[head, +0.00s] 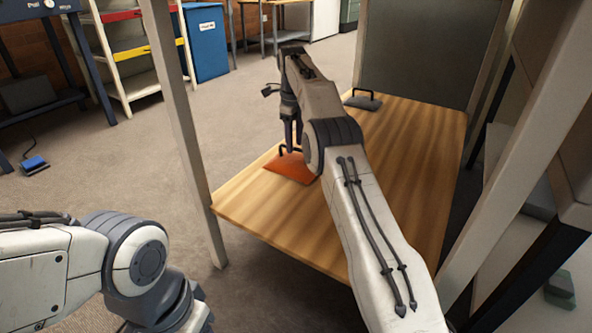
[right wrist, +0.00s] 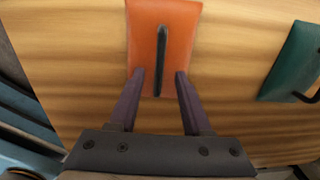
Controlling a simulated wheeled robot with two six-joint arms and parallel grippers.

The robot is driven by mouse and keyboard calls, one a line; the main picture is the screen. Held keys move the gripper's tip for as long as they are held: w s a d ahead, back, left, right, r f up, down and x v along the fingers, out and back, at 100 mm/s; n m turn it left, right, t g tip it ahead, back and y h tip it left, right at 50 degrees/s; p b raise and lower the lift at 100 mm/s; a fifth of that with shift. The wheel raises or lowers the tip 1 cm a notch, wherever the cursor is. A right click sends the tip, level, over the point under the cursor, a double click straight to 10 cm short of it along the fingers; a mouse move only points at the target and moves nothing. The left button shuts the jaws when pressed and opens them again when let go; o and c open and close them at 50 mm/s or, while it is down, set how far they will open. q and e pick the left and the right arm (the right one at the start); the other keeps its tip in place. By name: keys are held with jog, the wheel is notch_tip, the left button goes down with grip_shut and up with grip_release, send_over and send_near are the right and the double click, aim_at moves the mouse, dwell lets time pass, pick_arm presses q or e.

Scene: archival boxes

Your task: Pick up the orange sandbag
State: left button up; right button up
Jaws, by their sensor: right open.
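The orange sandbag (head: 287,171) lies flat on the wooden shelf board, near its left edge. It also shows in the right wrist view (right wrist: 181,42), with a dark upright handle (right wrist: 161,62) along its middle. My right gripper (head: 293,143) is just above it, pointing down. In the right wrist view the gripper's two fingers (right wrist: 160,75) are apart, one on each side of the handle's near end, with nothing clamped. My left arm shows at the lower left in the head view, but its gripper is out of the picture.
The wooden board (head: 262,208) stands between pale posts (head: 178,110). A grey sandbag with a handle (head: 363,102) lies at its far end. A green sandbag (right wrist: 293,62) lies to the right in the right wrist view. A blue bin (head: 205,45) stands beyond open floor.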

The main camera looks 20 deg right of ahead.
jog(key=shift+f, duration=0.3)
grip_shut()
jog(key=shift+s+f, duration=0.1)
jog(key=shift+f, duration=0.05)
dwell(1.1)
